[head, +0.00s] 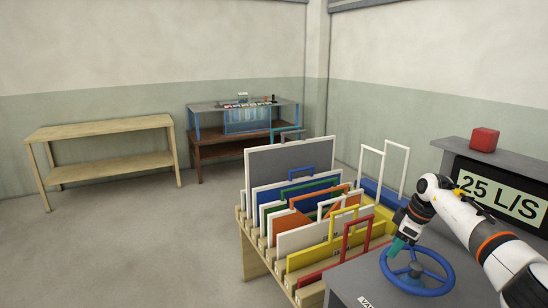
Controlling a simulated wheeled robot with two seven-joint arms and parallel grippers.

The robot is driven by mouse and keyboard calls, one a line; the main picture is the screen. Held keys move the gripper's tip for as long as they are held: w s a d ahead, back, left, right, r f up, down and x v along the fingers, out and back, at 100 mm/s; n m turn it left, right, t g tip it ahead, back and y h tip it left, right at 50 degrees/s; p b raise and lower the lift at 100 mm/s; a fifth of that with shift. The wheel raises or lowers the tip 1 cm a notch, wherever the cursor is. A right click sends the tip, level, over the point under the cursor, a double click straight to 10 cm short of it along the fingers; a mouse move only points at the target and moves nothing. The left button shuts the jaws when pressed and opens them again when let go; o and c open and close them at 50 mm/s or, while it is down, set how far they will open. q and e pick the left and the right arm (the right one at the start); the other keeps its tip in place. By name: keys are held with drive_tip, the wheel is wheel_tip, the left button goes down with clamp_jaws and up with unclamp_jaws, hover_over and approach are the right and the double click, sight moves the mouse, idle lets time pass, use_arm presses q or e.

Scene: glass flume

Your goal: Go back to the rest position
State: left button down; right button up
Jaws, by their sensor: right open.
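My right arm comes in from the right edge. Its gripper (395,252) points down at the left part of the rim of a blue handwheel (431,289). The jaws are open; their teal fingers overlap the rim in the picture, and I cannot tell whether they touch it. The handwheel sits on a grey cabinet top (350,279) at the lower right. My left gripper is not in view.
A dark panel reading "25 L/S" (500,195) stands behind the wheel, with a red block (484,139) on top. A wooden rack (252,254) of coloured framed panels stands left of the cabinet. A wooden table (100,130) and the flume bench (215,147) are farther back. Floor at left is clear.

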drive_tip(key=a+f+n+t+y, duration=0.2)
drive_tip(key=a+f+y, duration=0.15)
drive_tip(key=a, duration=0.75)
drive_tip(key=a+f+n+t+y, duration=0.1)
drive_tip(key=a+f+n+y, duration=0.25)
drive_tip(key=a, duration=0.65)
drive_tip(key=s+a+r+m+t+y, duration=0.3)
drive_tip(key=s+a+r+m+t, duration=0.15)
drive_tip(key=a+t, duration=0.3)
drive_tip(key=s+d+f+m+h, duration=1)
drive_tip(key=s+d+m+h, duration=0.25)
drive_tip(key=s, duration=0.25)
drive_tip(key=s+d+f+n+g, duration=0.1)
drive_tip(key=s+f+g, duration=0.15)
drive_tip(key=s, duration=0.65)
drive_tip(key=s+d+f+g, duration=0.1)
drive_tip(key=s+g, duration=0.3)
drive_tip(key=s, duration=0.4)
drive_tip(key=s+d+f+n+g, duration=0.1)
drive_tip(key=s+d+f+g, duration=0.15)
drive_tip(key=s, duration=0.65)
wheel_tip(320, 180, down, 27)
drive_tip(key=s+g, duration=0.2)
drive_tip(key=s+d+f, duration=0.2)
drive_tip(key=s+f, duration=1.3)
drive_tip(key=shift+s+g, duration=0.25)
drive_tip(key=shift+g, duration=0.2)
